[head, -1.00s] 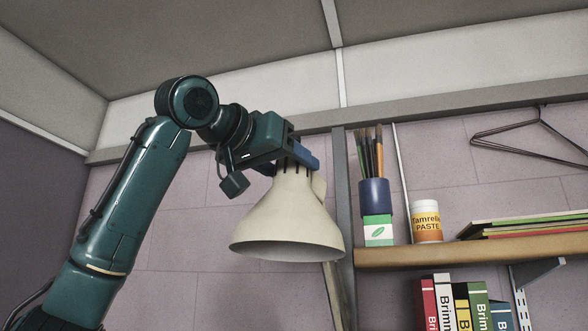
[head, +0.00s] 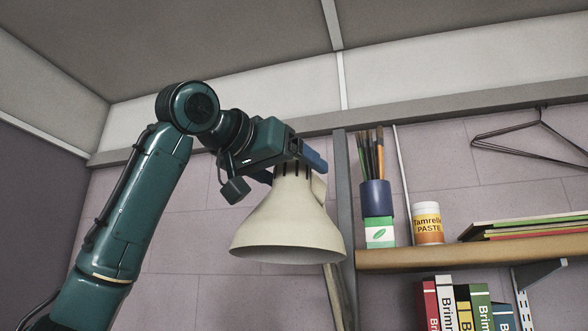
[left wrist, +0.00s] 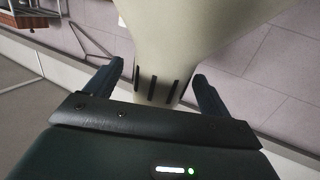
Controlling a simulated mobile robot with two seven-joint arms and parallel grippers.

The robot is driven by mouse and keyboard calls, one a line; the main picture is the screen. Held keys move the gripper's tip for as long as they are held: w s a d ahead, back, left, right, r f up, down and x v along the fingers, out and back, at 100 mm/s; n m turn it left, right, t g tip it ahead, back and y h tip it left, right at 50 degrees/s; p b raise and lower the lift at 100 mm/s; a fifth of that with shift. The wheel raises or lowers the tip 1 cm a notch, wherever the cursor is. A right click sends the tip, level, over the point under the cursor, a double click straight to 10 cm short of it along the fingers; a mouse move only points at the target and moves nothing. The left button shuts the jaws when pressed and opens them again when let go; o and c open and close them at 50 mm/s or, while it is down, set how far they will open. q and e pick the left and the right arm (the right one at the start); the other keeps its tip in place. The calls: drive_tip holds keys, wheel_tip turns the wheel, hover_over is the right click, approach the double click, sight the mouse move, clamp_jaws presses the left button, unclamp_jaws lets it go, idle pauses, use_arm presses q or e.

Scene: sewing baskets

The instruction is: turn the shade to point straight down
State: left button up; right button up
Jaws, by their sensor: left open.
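The cream lamp shade (head: 290,228) hangs in the middle of the head view, its wide mouth facing down and its slotted neck at the top. A part of its stand (head: 338,295) shows below it at the right. My left gripper (head: 308,158) is at the top of the shade, by the neck. In the left wrist view the open fingers of my left gripper (left wrist: 157,83) stand on either side of the slotted neck of the shade (left wrist: 175,30), with a gap visible on both sides. My right gripper is not in view.
A wooden shelf (head: 470,258) at the right holds a blue brush cup (head: 376,198), a paste jar (head: 428,225) and flat books (head: 525,227). Upright books (head: 465,305) stand below. A wire hanger (head: 530,135) hangs at upper right. Free room lies left of the shade.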

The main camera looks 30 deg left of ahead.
use_arm(q)
drive_tip(key=shift+s, duration=0.15)
drive_tip(key=shift+s+a+r+b, duration=0.1)
drive_tip(key=shift+s+a+b, duration=0.05)
drive_tip(key=shift+s, duration=0.7)
drive_tip(key=shift+s+a+r+b, duration=0.1)
drive_tip(key=shift+s+b, duration=0.1)
drive_tip(key=shift+s, duration=0.7)
drive_tip(key=shift+s+a+r+b, duration=0.1)
drive_tip(key=shift+s+a+b, duration=0.05)
drive_tip(key=shift+s, duration=0.7)
drive_tip(key=shift+s+a+r, duration=0.1)
drive_tip(key=shift+s+a, duration=0.1)
drive_tip(key=shift+s, duration=1.05)
